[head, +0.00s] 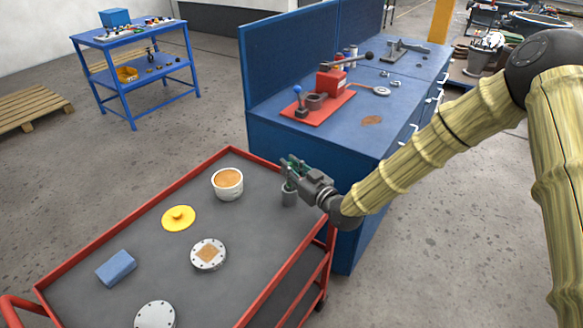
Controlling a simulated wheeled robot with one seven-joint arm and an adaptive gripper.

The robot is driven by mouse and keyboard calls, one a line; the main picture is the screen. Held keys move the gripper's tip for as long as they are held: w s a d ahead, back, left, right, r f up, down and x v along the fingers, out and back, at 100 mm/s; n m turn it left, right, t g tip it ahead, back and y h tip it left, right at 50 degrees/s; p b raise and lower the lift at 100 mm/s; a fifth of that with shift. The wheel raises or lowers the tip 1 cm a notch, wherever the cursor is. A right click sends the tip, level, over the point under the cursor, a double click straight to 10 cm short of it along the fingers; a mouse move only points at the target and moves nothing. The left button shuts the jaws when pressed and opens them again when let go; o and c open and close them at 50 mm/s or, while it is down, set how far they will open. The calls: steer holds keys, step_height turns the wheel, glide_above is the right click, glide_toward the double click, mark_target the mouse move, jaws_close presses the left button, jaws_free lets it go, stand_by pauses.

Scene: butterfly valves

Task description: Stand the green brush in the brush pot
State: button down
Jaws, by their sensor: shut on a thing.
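My gripper (290,170) is at the far right corner of the grey cart top, shut on the green brush (292,181). A small grey cylindrical pot (289,197), which looks like the brush pot, stands upright on the cart right under my gripper. The brush is above or at the pot's mouth; I cannot tell whether its lower end is inside.
The red-rimmed cart (110,235) also holds a white tub (227,183) with orange contents, a yellow lid (178,218), flanged discs (208,254) and a blue block (116,268). A blue workbench (345,135) with a red tool stands close behind.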

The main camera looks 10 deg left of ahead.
steer(key=c, duration=1.3)
jaws_free()
steer(key=v, duration=1.2)
